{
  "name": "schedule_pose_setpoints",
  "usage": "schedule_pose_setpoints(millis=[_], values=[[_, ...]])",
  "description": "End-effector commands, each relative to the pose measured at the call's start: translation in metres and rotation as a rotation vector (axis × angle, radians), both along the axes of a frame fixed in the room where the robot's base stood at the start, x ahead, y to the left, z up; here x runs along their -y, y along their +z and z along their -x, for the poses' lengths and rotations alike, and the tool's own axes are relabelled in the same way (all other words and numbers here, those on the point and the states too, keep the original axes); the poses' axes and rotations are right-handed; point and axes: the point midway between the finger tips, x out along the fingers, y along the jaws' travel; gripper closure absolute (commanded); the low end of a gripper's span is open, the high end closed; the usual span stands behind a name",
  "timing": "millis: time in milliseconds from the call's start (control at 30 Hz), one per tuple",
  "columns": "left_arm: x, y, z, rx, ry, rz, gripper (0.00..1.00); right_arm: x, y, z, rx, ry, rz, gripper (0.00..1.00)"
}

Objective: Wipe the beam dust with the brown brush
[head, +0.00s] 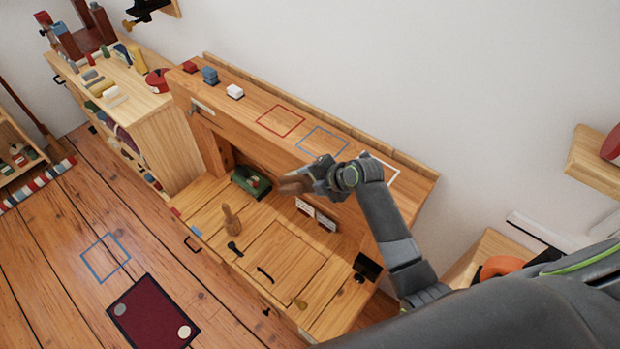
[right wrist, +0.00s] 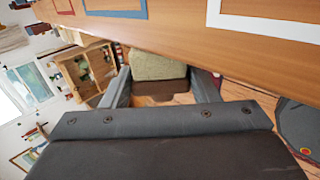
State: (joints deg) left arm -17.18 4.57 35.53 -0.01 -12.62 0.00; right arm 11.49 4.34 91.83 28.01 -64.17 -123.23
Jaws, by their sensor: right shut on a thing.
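The wooden beam (head: 255,95) runs along the wall, with red, blue and white outlines on its top. My right gripper (head: 298,182) is in front of the beam's face, below the blue outline, and shut on a brownish thing, apparently the brown brush (head: 291,185). In the right wrist view, a block with a beige-green part and a brown part, apparently the brush (right wrist: 159,68), sits between the two fingers (right wrist: 163,88). The beam's edge (right wrist: 180,35) passes close above it. My forearm partly hides the white outline. I cannot make out any dust. My left gripper is not in view.
Below, a wooden bench (head: 205,205) holds a green tool (head: 250,181) and a wooden peg (head: 231,220). A crowded cabinet (head: 150,105) stands at left.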

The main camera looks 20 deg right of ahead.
Motion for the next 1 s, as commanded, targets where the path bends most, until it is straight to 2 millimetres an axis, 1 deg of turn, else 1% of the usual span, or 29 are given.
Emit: schedule_pose_setpoints(millis=[100, 300, 433, 533, 667, 1000], values=[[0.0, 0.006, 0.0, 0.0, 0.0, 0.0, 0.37, 0.007, 0.002, 0.009, 0.0, -0.001, 0.002, 0.64], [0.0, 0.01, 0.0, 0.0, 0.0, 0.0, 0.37, 0.016, 0.002, 0.024, 0.001, 0.0, 0.001, 0.64], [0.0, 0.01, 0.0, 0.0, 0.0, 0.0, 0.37, 0.019, 0.001, 0.027, 0.002, 0.001, 0.001, 0.64], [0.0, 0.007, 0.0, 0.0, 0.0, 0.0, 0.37, 0.021, 0.0, 0.025, 0.003, 0.0, 0.001, 0.64], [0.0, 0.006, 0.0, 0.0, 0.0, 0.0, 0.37, 0.019, 0.001, 0.022, 0.004, -0.001, 0.001, 0.64], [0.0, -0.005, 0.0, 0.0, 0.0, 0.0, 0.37, 0.001, 0.0, -0.002, 0.006, 0.001, 0.002, 0.64]])
